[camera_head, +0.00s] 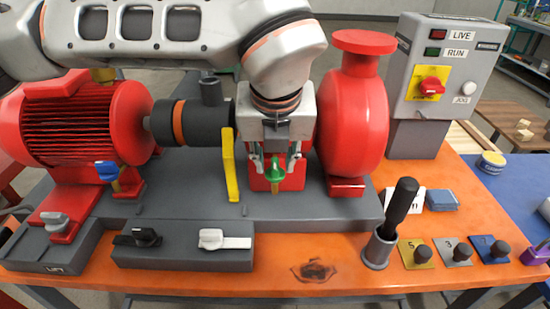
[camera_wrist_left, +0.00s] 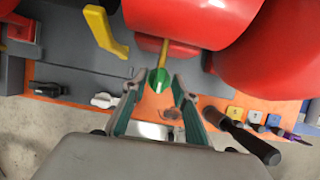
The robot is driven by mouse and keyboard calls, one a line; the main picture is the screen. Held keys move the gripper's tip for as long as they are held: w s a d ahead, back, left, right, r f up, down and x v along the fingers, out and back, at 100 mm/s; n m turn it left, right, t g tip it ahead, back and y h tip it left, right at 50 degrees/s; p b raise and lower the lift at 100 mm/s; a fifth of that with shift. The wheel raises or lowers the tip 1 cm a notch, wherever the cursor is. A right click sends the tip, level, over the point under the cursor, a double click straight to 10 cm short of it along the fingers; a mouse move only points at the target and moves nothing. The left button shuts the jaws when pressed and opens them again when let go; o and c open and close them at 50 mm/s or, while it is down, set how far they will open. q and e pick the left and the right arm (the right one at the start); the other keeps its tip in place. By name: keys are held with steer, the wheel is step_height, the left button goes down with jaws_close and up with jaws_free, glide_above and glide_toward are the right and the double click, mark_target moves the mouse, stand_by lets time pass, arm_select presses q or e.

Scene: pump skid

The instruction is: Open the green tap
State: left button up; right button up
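The green tap (camera_head: 275,173) sits low at the front of the red pump, below my left gripper (camera_head: 277,160). In the left wrist view the green tap handle (camera_wrist_left: 158,79), with a brass-coloured stem behind it, lies between the fingertips of my left gripper (camera_wrist_left: 157,84). The two fingers stand apart with a gap on each side of the handle. I cannot tell whether either finger touches it. The wrist hides the part above the tap in the head view. My right gripper is not in view.
A yellow bracket (camera_head: 230,165) stands just left of the tap, and the red pump housing (camera_head: 352,120) is to its right. A blue tap (camera_head: 107,171) is further left. A black-handled tool (camera_head: 401,205) stands in a grey cup. A control box (camera_head: 440,75) is at the right.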

arm_select(q)
steer(key=shift+r, duration=0.2)
steer(key=v, duration=1.1)
steer(key=shift+s+r, duration=0.2)
steer(key=shift+r, duration=0.1)
